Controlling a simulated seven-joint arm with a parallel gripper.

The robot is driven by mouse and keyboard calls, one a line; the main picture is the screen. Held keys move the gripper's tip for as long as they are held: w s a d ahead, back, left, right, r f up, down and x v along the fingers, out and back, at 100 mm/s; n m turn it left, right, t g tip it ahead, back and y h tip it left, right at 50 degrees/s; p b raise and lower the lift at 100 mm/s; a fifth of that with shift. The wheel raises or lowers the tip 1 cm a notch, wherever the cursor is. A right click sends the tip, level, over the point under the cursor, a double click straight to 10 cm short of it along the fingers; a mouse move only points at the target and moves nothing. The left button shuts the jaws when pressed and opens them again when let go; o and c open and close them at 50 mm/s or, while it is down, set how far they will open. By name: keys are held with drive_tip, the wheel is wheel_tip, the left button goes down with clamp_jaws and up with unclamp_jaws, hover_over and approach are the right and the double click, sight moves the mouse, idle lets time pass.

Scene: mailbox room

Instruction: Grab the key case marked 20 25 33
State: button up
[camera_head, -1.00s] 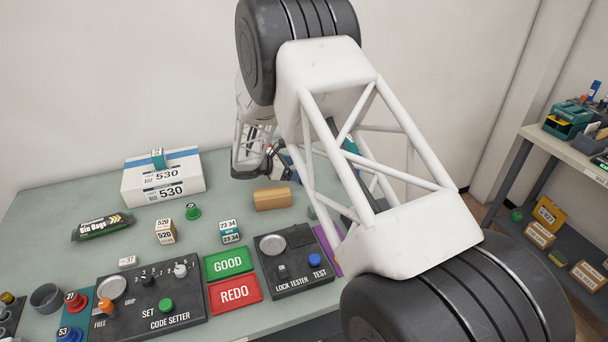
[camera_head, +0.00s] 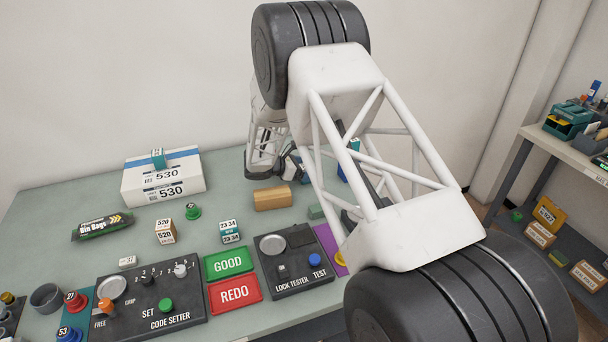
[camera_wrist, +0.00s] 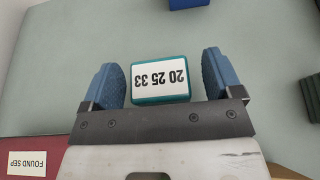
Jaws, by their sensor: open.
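The key case marked 20 25 33 (camera_wrist: 160,78) is a small teal block with a white label. In the wrist view its label reads upside down. My gripper (camera_wrist: 162,82) is open, with one blue finger on each side of the case and a visible gap on both sides. Whether the fingers are down at its height I cannot tell. In the head view my arm covers most of that area, and the key case cannot be made out for certain there.
A tan block (camera_head: 272,198) lies near my arm on the table. A case marked 73 34 (camera_head: 230,232), a 530 box (camera_head: 163,184) and the lock tester (camera_head: 292,262) stand to the left. In the wrist view a FOUND SEP label (camera_wrist: 27,163) and a dark blue object (camera_wrist: 188,3) show.

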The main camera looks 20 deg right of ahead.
drive_tip(key=c, duration=1)
drive_tip(key=shift+c, duration=0.2)
drive_tip(key=shift+r, duration=0.1)
drive_tip(key=shift+r, duration=0.85)
drive_tip(key=shift+s+r, duration=0.15)
drive_tip(key=shift+r, duration=0.75)
drive_tip(key=s+a+r, duration=0.1)
drive_tip(key=s+a, duration=0.2)
drive_tip(key=s, duration=1.2)
drive_tip(key=shift+s+r, duration=0.15)
drive_tip(key=shift+s, duration=0.1)
